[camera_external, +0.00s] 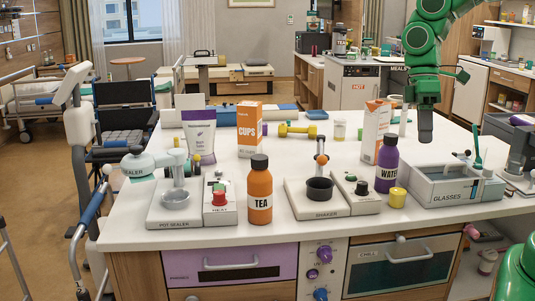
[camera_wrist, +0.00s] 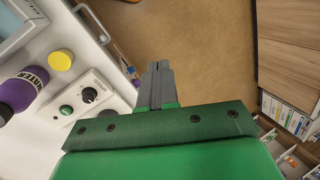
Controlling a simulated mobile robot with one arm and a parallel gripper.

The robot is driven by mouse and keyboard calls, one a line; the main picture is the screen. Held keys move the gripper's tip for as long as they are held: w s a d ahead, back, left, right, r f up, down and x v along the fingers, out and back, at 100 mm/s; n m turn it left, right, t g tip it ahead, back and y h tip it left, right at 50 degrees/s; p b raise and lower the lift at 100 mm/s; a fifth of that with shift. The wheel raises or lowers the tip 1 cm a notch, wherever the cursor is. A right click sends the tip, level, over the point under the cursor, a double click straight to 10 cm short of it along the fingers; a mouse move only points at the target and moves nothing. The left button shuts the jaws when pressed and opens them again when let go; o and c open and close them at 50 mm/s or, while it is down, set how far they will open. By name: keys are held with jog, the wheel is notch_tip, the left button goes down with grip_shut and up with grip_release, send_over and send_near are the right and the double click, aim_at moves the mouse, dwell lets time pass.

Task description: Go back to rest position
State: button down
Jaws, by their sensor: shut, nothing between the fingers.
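My gripper (camera_external: 425,135) hangs from my green arm at the right of the external view, fingers down, above the counter (camera_external: 270,165) near the water bottle and the glasses bin. The fingers are shut together with nothing between them. In the wrist view my gripper (camera_wrist: 158,68) also shows shut, above the brown floor beside the counter's edge. The purple water bottle (camera_external: 387,165) stands upright left of the gripper in the external view. It also shows at the left of the wrist view (camera_wrist: 20,88).
The counter holds an orange tea bottle (camera_external: 260,195), a shaker (camera_external: 320,190), a pot sealer (camera_external: 175,197), a yellow-capped jar (camera_external: 397,197) and a glasses bin (camera_external: 447,185). A cups box (camera_external: 249,130) and yellow dumbbell (camera_external: 298,130) stand behind. Open floor (camera_wrist: 210,40) lies beyond the edge.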

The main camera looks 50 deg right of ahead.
jog(key=s+d+f+m+h, duration=0.1)
jog(key=s+d+f+m, duration=0.1)
jog(key=s, duration=0.7)
jog(key=s+d+f+m+h, duration=0.2)
jog(key=s+d+f+m, duration=0.1)
jog(key=s, duration=0.6)
jog(key=shift+s+d+f+m+t, duration=0.3)
jog(key=shift+d+t, duration=0.1)
